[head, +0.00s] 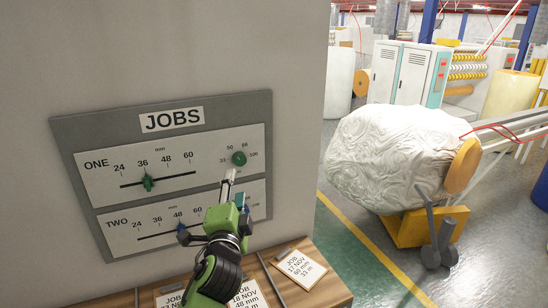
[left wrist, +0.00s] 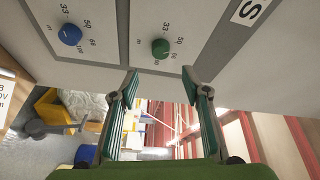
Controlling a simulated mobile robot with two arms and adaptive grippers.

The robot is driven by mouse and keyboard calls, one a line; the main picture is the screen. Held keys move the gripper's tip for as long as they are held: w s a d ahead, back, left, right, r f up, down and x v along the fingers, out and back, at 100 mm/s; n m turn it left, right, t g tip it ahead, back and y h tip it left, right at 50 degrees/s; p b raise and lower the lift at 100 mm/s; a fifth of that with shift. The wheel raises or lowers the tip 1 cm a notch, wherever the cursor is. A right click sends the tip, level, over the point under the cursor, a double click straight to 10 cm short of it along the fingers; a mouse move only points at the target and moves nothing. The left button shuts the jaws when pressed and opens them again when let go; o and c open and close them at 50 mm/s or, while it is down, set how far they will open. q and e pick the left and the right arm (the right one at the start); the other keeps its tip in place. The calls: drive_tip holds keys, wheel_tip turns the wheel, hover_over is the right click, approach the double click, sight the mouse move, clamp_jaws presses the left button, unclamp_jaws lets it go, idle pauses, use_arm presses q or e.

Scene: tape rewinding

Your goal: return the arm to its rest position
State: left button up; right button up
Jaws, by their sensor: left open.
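My left gripper (head: 228,186) is raised in front of the JOBS panel (head: 262,107), just below the green knob in the head view. In the left wrist view its two fingers (left wrist: 161,84) are spread, with nothing between them. The green knob (head: 239,158) of row ONE also shows in the left wrist view (left wrist: 160,48), beyond the fingertips and apart from them. The blue knob (left wrist: 70,34) of row TWO is largely hidden behind my gripper in the head view. A green slider (head: 148,183) stands near 36 and a blue slider (head: 183,234) near 48. My right gripper is not in view.
A wooden ledge (head: 328,288) below the panel holds job cards, one reading 17 NOV, 60 mm, 33 m (head: 300,268). A large wrapped roll (head: 385,155) stands on the right. White cabinets (head: 400,75) are behind it. The floor between ledge and roll is clear.

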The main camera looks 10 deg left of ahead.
use_arm(q)
drive_tip(key=s+a+f+n+g+h, duration=0.1)
drive_tip(key=s+f+n+g, duration=0.2)
drive_tip(key=s+f, duration=0.55)
drive_tip(key=s+a+f+n+g, duration=0.1)
drive_tip(key=s+f+n+g, duration=0.4)
drive_tip(key=f, duration=0.7)
drive_tip(key=s+d+f+n+g+h, duration=0.1)
drive_tip(key=s+f+g, duration=0.3)
drive_tip(key=s, duration=0.8)
drive_tip(key=s+d+f+n+g+h, duration=0.25)
drive_tip(key=s+f, duration=0.35)
drive_tip(key=s, duration=0.7)
wheel_tip(320, 180, down, 33)
drive_tip(key=s+g+b, duration=0.2)
drive_tip(key=b, duration=0.6)
drive_tip(key=s+a+f+b, duration=0.2)
drive_tip(key=s+f, duration=0.6)
drive_tip(key=f, duration=0.4)
drive_tip(key=s+a+f+m+b, duration=0.1)
drive_tip(key=s+f+b, duration=0.3)
drive_tip(key=s+f, duration=0.5)
wheel_tip(320, 180, down, 3)
drive_tip(key=shift+a+f+g+y, duration=0.1)
drive_tip(key=shift+a+g+y, duration=0.25)
drive_tip(key=shift+a+y, duration=0.1)
